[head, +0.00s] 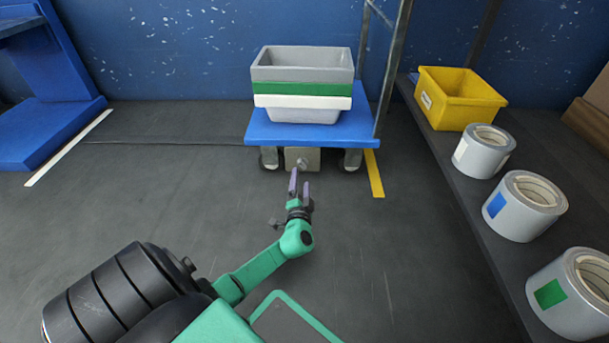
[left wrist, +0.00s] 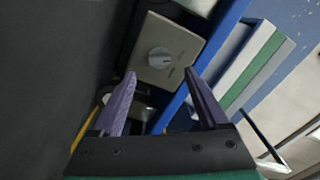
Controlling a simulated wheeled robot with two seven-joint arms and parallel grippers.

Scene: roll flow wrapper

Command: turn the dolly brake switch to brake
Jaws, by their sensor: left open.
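The brake switch is a round grey knob (left wrist: 159,57) on a beige box (left wrist: 168,38) in the left wrist view. In the head view the box (head: 305,158) hangs under the front edge of the blue dolly (head: 300,131), and the knob (head: 302,163) shows small on it. My left gripper (head: 299,183) is open just in front of the box. In the left wrist view its two purple fingers (left wrist: 160,88) are spread, with the knob beyond and between them, apart from both. The knob's marks are too small to read. My right gripper is not in view.
A grey bin with green and white bands (head: 302,88) stands on the dolly. Dolly wheels flank the box. A shelf (head: 462,190) on the right holds a yellow bin (head: 441,110) and several rolls (head: 523,206). The floor before the dolly is clear.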

